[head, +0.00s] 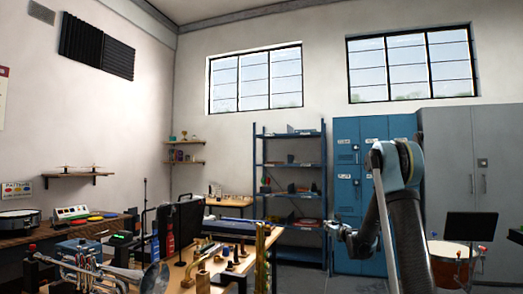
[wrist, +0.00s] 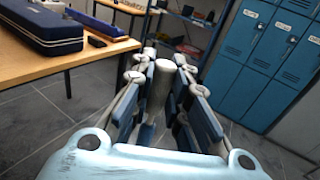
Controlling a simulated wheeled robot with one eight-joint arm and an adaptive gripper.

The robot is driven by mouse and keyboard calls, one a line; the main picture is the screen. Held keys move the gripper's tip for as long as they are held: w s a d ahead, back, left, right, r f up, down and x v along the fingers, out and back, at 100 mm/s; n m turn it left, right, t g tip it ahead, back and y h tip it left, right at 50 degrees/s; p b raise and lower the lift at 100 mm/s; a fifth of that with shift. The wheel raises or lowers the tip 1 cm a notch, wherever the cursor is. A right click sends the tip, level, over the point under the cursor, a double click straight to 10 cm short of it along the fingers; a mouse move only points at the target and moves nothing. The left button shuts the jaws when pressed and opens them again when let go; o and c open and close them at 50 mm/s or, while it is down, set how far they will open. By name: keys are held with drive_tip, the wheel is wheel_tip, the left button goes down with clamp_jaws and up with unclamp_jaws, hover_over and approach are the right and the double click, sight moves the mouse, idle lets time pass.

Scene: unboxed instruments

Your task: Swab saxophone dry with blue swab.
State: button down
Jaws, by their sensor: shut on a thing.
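My gripper (head: 350,236) is out over the floor, right of the workbench, in the head view. In the wrist view its blue-padded fingers (wrist: 162,88) are closed around a pale grey, round-ended rod (wrist: 154,92). Whether this rod belongs to the blue swab I cannot tell. A gold tubular instrument (head: 262,252) rises at the workbench's right end; it may be the saxophone, but its shape is partly cut off. I cannot pick out a blue swab for certain in either view.
The workbench (head: 212,284) holds brass parts and a dark upright panel (head: 191,226). A dark blue case (wrist: 42,30) lies on a wooden table (wrist: 92,54). Blue lockers (head: 352,185), a shelf rack (head: 291,170) and a drum (head: 455,262) stand beyond. Grey floor (wrist: 52,112) is open below my gripper.

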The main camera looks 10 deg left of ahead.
drive_tip(key=s+a+r+n+g+y, duration=0.35)
drive_tip(key=s+a+r, duration=0.25)
drive_tip(key=a+r, duration=0.45)
drive_tip(key=s+a+r+n+g+y, duration=0.35)
drive_tip(key=s+a+r, duration=0.25)
drive_tip(key=a+r, duration=0.45)
drive_tip(key=s+a+r+n+g+y, duration=0.1)
drive_tip(key=s+a+r+g, duration=0.3)
drive_tip(key=s+r, duration=0.4)
drive_tip(key=s+a+r+n+g+y, duration=0.2)
drive_tip(key=s+r, duration=0.6)
drive_tip(key=s, duration=0.5)
drive_tip(key=shift+s+a+n+g, duration=0.3)
drive_tip(key=shift+a+n+g, duration=0.6)
drive_tip(key=shift+g, duration=0.1)
drive_tip(key=shift+d, duration=0.2)
drive_tip(key=shift+f, duration=0.2)
